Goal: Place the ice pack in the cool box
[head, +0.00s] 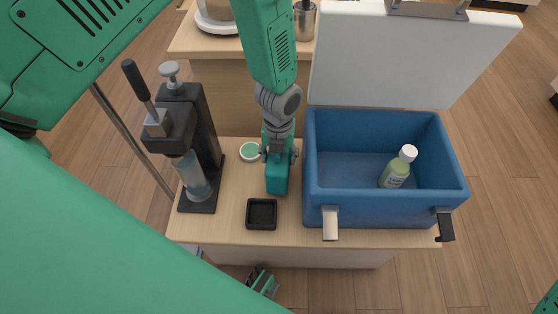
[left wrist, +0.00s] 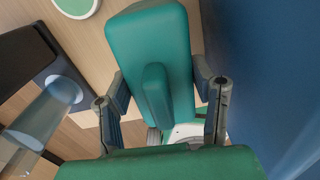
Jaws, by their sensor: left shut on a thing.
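The teal ice pack (head: 277,180) is held upright over the wooden table, just left of the cool box. My left gripper (head: 278,155) is shut on it, and the left wrist view shows the ice pack (left wrist: 155,60) between the two fingers (left wrist: 163,105). I cannot tell whether its lower end touches the table. The blue cool box (head: 380,215) stands open at the right of the table, its white lid (head: 410,55) raised at the back. Its blue wall also shows close on the right in the left wrist view (left wrist: 270,70). My right gripper is not clearly seen.
A bottle with a white cap (head: 395,170) is inside the box at the right; the box's left half is clear. A black lever press (head: 185,140) stands at the left of the table. A small black tray (head: 262,214) and a round green-topped dish (head: 250,151) are near the ice pack.

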